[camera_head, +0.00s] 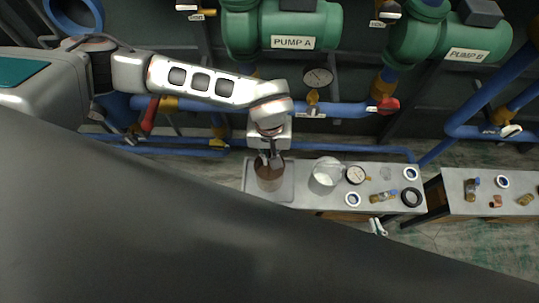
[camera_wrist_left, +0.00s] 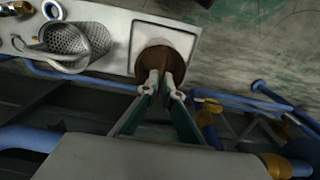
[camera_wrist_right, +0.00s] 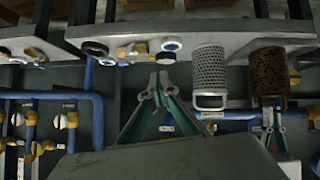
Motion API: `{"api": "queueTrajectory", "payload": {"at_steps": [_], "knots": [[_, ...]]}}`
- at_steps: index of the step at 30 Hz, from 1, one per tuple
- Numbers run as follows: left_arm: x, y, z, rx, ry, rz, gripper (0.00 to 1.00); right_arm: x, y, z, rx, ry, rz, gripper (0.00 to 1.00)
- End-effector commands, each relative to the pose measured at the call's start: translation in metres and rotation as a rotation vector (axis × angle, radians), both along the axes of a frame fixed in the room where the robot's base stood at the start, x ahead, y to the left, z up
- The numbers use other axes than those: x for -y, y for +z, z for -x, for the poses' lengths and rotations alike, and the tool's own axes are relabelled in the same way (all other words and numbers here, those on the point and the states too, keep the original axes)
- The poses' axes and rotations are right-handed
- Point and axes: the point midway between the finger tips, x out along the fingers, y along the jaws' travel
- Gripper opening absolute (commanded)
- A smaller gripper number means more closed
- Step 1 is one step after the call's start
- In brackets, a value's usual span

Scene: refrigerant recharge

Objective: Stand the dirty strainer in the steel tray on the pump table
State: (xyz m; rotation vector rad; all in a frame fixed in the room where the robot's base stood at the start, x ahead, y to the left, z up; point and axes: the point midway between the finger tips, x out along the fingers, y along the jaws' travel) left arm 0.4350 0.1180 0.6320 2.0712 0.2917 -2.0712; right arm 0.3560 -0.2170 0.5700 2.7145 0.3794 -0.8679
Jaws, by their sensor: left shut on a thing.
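The dirty strainer (camera_head: 269,177), a brown mesh cylinder, is upright within the steel tray (camera_head: 287,192) at the left end of the pump table. My left gripper (camera_head: 270,158) is above it and shut on its handle. The strainer also shows in the left wrist view (camera_wrist_left: 158,58), with the tray (camera_wrist_left: 190,28) around it, and in the right wrist view (camera_wrist_right: 270,70). I cannot tell whether its base touches the tray floor. My right gripper (camera_wrist_right: 159,80) is shut and empty; in the head view (camera_head: 378,228) it is at the table's front edge, right of the tray.
A clean metal strainer (camera_head: 327,173) stands right of the tray. A gauge (camera_head: 355,175), a brass fitting (camera_head: 382,196), white-blue rings (camera_head: 353,199) and a black ring (camera_head: 411,197) lie farther right. A second table (camera_head: 455,205) stands beyond a gap. Blue pipes run behind.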

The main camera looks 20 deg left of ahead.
Motion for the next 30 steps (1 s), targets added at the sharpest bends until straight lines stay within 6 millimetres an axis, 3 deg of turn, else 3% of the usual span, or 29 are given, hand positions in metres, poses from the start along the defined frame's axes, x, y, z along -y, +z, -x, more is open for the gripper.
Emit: {"api": "queueTrajectory", "payload": {"at_steps": [2, 3, 4, 17, 30], "knots": [[0.000, -0.002, 0.000, 0.000, 0.000, 0.000, 0.00, 0.000, 0.000, 0.000, 0.000, 0.000, 0.000, 0.00], [0.000, -0.002, 0.000, 0.000, 0.000, 0.000, 0.15, 0.000, 0.000, 0.000, 0.000, 0.000, 0.000, 0.00], [0.000, -0.002, 0.000, 0.000, 0.000, 0.000, 0.22, 0.000, 0.000, 0.000, 0.000, 0.000, 0.000, 0.00], [0.000, 0.004, 0.000, 0.001, -0.001, 0.000, 0.22, 0.000, 0.001, -0.001, 0.003, 0.000, 0.000, 0.00], [0.000, 0.087, -0.002, 0.008, 0.000, 0.000, 0.22, -0.003, 0.016, -0.005, 0.015, -0.003, -0.016, 0.00]]}}
